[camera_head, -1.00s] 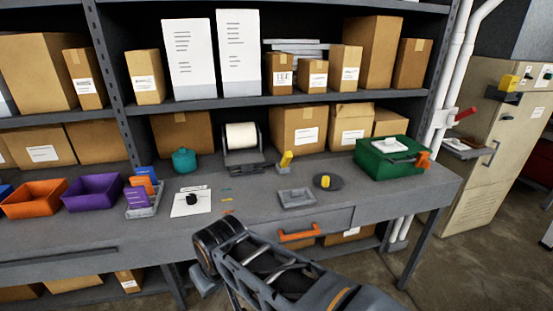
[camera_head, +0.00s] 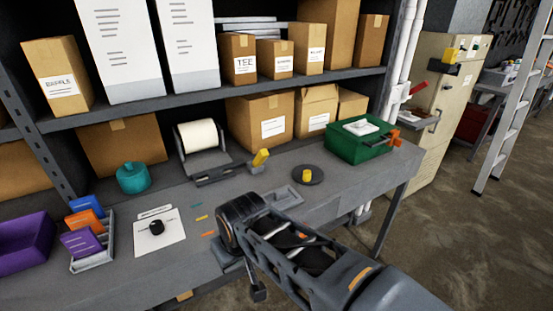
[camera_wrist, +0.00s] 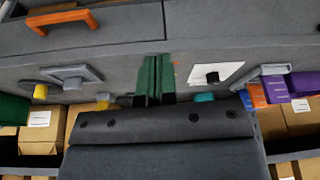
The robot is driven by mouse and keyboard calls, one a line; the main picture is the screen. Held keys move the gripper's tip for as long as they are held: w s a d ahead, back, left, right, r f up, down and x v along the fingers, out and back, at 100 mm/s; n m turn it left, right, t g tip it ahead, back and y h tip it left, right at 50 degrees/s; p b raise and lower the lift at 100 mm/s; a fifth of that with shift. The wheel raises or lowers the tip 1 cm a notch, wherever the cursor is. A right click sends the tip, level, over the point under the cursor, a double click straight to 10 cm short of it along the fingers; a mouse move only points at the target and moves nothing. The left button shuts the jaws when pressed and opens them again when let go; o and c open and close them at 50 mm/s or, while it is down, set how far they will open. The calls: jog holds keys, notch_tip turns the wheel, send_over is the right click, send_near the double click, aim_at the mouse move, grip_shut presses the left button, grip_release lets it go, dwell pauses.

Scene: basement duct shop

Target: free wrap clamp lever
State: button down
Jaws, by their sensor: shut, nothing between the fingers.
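My gripper (camera_wrist: 157,66) shows in the wrist view as two green fingers, shut and empty, in front of the workbench. In the head view my arm hides its fingers. I cannot tell for certain which part is the wrap clamp lever. A roll holder (camera_head: 205,168) with a white roll (camera_head: 198,137) stands at the bench back, with a yellow upright lever (camera_head: 261,157) to its right. A red lever (camera_head: 418,89) sticks out by the white pipes (camera_head: 403,62). My gripper touches none of these.
A beige cabinet (camera_head: 440,110) and ladder (camera_head: 512,115) stand right, beside open floor.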

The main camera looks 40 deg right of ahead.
jog(key=w+d+f+m+t+y+b, duration=0.1)
jog(key=w+d+m+t+y+b, duration=0.3)
jog(key=m, duration=0.6)
jog(key=w+d+f+m+t+y, duration=0.1)
jog(key=w+m+t+y, duration=0.1)
jog(key=w+m, duration=0.6)
jog(key=d+r+m+t+h+b, duration=0.1)
jog(key=d+m+t+h, duration=0.5)
jog(key=d+m, duration=1.3)
jog(key=shift+d+m+t+h+b, duration=0.3)
jog(key=shift+d+h+b, duration=0.4)
jog(key=shift+h, duration=0.5)
